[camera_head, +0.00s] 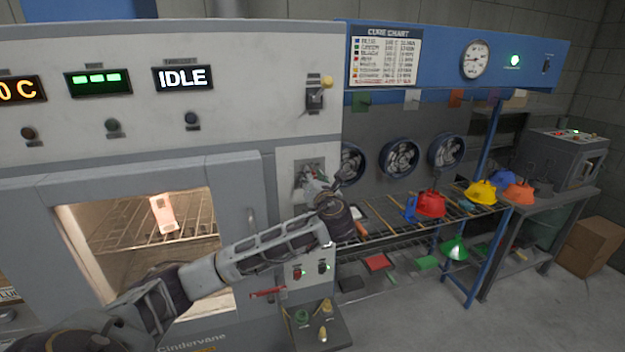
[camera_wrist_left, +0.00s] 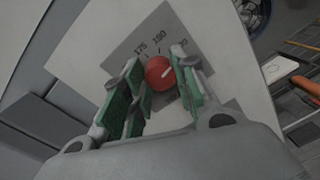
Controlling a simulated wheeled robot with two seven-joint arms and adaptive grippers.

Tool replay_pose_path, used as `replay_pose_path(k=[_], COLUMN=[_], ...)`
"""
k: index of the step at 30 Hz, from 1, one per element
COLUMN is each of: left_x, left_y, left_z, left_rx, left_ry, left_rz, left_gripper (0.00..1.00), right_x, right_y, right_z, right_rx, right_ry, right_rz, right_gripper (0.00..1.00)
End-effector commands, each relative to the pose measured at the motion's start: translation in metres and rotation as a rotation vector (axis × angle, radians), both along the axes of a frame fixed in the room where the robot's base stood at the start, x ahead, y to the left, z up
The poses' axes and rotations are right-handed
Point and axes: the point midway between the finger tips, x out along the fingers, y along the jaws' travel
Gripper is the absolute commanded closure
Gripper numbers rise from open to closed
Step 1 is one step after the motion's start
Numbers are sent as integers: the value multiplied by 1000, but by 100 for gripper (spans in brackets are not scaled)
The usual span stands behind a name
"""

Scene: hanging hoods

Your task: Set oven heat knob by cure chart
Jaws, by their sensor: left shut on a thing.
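The red heat knob (camera_wrist_left: 159,72) shows in the left wrist view on a grey dial plate (camera_wrist_left: 135,48) marked 175 and 190, with other numbers partly covered. Its white pointer line tilts toward the upper right. My left gripper (camera_wrist_left: 162,82) is shut on the knob, with green-padded fingers on both sides. In the head view my left gripper (camera_head: 312,180) reaches the panel right of the oven door, and the knob is hidden there. The cure chart (camera_head: 386,58) hangs on the blue hood, its rows too small to read surely. My right gripper is out of view.
The oven display (camera_head: 182,78) reads IDLE. A part sits on a rack inside the lit oven window (camera_head: 160,235). Right of the panel are fans (camera_head: 400,158) and a rack with red (camera_head: 430,205) and yellow hoods (camera_head: 481,192). A yellow-tipped switch (camera_head: 318,92) sits above.

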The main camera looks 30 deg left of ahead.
Motion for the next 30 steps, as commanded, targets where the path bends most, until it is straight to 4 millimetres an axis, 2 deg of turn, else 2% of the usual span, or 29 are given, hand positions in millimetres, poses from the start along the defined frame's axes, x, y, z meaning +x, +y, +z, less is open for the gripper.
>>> replay_pose_path(k=[1,12,13,18,30], left_x=[0,0,0,0,-2], left_y=[-2,-2,-2,-1,-2], left_z=[-8,-9,-9,-6,-2], left_rx=[-1,1,1,2,3], left_ry=[19,22,23,16,10], left_rz=[-1,-1,0,0,0], left_gripper=[95,95,68,49,49], right_x=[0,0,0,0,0], right_y=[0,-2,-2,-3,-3], right_z=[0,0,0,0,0], right_rx=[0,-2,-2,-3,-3], right_ry=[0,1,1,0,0], right_rz=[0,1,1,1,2], right_gripper=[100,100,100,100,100])
